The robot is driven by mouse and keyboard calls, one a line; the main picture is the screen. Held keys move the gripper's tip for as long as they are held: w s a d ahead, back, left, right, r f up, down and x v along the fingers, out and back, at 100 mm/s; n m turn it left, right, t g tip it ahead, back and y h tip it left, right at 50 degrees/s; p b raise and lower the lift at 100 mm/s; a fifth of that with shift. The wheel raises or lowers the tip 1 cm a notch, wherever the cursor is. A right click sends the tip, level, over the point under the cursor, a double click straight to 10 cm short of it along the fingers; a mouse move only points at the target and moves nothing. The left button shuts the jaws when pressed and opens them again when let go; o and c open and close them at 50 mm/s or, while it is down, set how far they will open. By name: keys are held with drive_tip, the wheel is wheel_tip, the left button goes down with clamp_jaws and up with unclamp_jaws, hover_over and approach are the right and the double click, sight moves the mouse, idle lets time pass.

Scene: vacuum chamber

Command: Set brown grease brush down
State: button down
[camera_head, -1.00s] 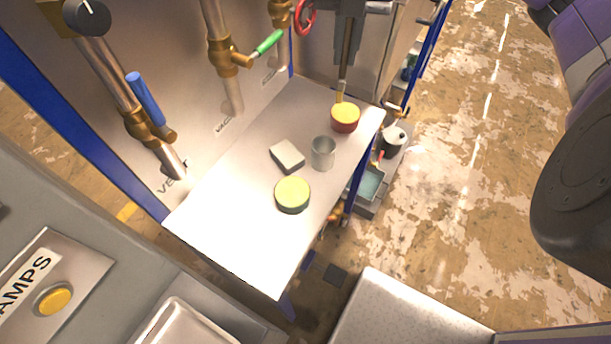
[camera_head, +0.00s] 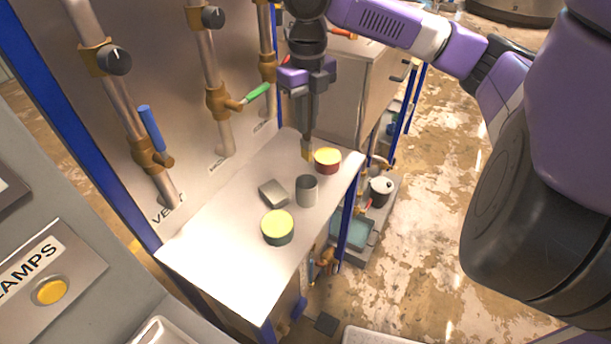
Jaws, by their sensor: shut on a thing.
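My gripper (camera_head: 308,90) is shut on the brown grease brush (camera_head: 308,125) above the back of the white shelf. The bristle end is just left of the red tin (camera_head: 327,164) with yellow contents. I cannot tell whether the bristles touch the shelf or hang slightly above it.
The white shelf (camera_head: 215,252) also holds a grey metal cup (camera_head: 307,191), a grey block (camera_head: 273,193) and a dark green tin with a yellow top (camera_head: 277,228). A pipe with a green-handled valve (camera_head: 257,97) rises left of the gripper. The shelf's front left is clear.

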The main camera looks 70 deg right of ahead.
sight(307, 140)
wheel_tip(307, 140, down, 15)
drive_tip(key=p, duration=0.1)
idle(0.4)
drive_tip(key=shift+f, duration=0.2)
drive_tip(key=c, duration=1.5)
unclamp_jaws()
drive_tip(key=shift+r, duration=0.2)
wheel_tip(307, 140, up, 12)
drive_tip(key=shift+r+b, duration=0.1)
drive_tip(key=shift+b, duration=0.25)
